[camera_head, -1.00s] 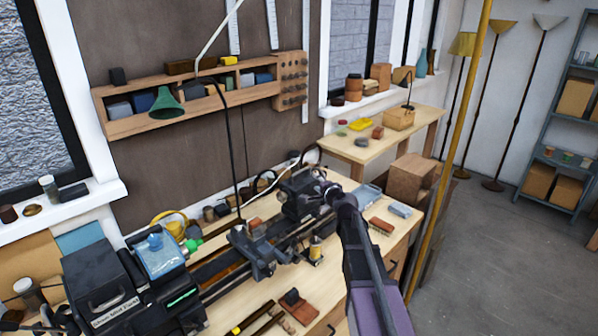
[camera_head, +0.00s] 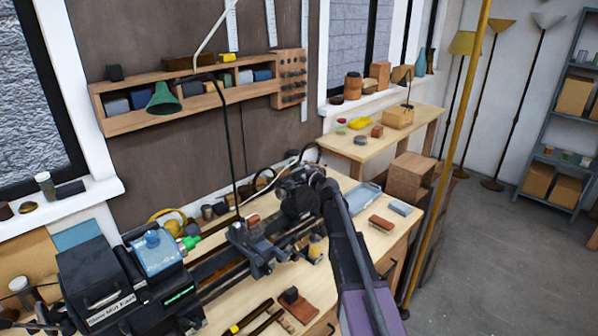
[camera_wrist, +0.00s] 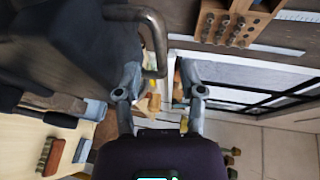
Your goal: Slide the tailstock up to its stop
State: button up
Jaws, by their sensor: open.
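The tailstock (camera_head: 296,187) is a dark block at the right end of the lathe bed (camera_head: 212,267) in the head view. My gripper (camera_head: 318,188) is close against its right side and partly hides it. In the wrist view, a large dark body (camera_wrist: 60,45), apparently the tailstock, fills the upper left. A bent grey metal handle (camera_wrist: 158,45) comes off it and its lower end reaches between my open fingertips (camera_wrist: 159,68). I cannot tell whether a finger touches the handle. The stop cannot be made out.
The headstock (camera_head: 95,270) stands at the lathe's left end and a dark tool carriage (camera_head: 250,248) sits mid-bed. A blue tray (camera_head: 362,197) and a brush (camera_head: 382,223) lie right of the lathe. A yellow pole (camera_head: 450,150) stands beyond the bench's right edge.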

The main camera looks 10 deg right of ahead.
aim_at(300, 168)
jog(key=shift+x, duration=1.9)
grip_shut()
